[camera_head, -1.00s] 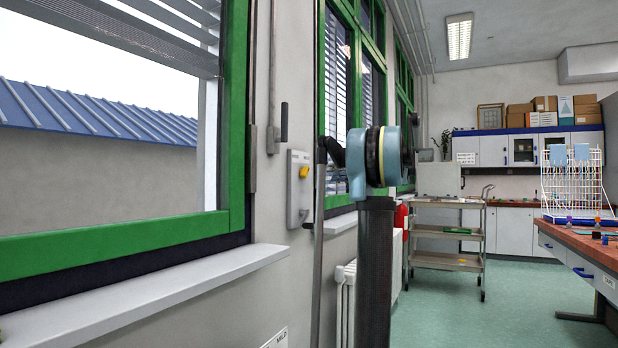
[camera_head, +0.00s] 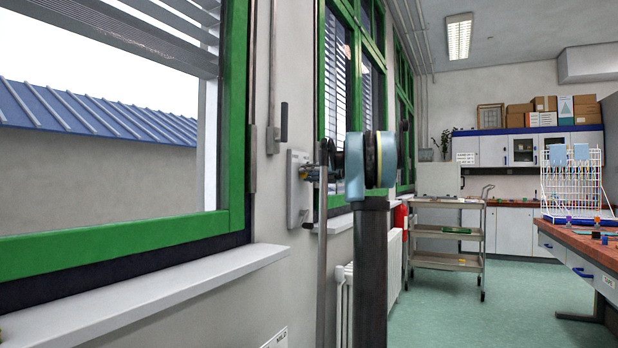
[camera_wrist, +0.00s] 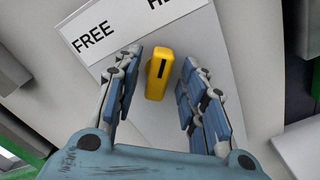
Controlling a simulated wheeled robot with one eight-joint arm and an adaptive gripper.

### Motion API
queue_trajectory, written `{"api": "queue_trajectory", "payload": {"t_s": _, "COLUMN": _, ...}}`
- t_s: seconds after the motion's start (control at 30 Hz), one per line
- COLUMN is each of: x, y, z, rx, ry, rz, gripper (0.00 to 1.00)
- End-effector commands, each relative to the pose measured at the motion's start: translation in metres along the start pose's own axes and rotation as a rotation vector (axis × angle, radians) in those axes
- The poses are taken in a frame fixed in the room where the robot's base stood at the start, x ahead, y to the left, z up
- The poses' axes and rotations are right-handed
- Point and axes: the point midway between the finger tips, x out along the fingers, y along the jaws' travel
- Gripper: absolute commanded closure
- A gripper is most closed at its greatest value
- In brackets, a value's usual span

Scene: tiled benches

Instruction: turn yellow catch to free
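The yellow catch (camera_wrist: 156,84) is on a pale wall plate (camera_wrist: 150,124), which also shows in the head view (camera_head: 295,205). In the wrist view the catch stands roughly upright, with a black line near its top end. The plate's label reads FREE (camera_wrist: 95,37) at upper left; a second word starting "HE" is cut off at the top right. My gripper (camera_wrist: 162,58) is open, with one finger on each side of the catch and visible gaps to both. In the head view my gripper (camera_head: 310,173) is at the plate and hides the catch.
A green-framed window (camera_head: 236,120) and white sill (camera_head: 150,300) are left of the plate. A dark handle (camera_head: 284,122) on a vertical rod is just above it. A radiator (camera_head: 346,300) is below right, and a metal trolley (camera_head: 446,232) stands farther off on open floor.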

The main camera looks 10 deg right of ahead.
Motion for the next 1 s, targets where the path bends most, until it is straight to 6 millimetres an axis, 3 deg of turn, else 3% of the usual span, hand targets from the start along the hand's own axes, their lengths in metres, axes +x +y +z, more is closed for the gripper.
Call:
{"api": "queue_trajectory", "payload": {"t_s": 0.17, "x": 0.0, "y": 0.0, "z": 0.0, "rx": 0.0, "ry": 0.0, "rz": 0.0, "gripper": 0.62}}
{"api": "queue_trajectory", "payload": {"t_s": 0.33, "x": 0.0, "y": 0.0, "z": 0.0, "rx": 0.0, "ry": 0.0, "rz": 0.0, "gripper": 0.98}}
{"api": "queue_trajectory", "payload": {"t_s": 0.37, "x": -0.0001, "y": -0.0001, "z": 0.0, "rx": 0.0, "ry": 0.0, "rz": 0.0, "gripper": 1.0}}
{"api": "queue_trajectory", "payload": {"t_s": 0.73, "x": -0.0003, "y": -0.0009, "z": -0.0001, "rx": -0.032, "ry": 0.0, "rz": -0.001, "gripper": 1.0}}
{"api": "queue_trajectory", "payload": {"t_s": 1.0, "x": -0.0005, "y": -0.001, "z": -0.0002, "rx": -0.184, "ry": 0.0, "rz": -0.002, "gripper": 1.0}}
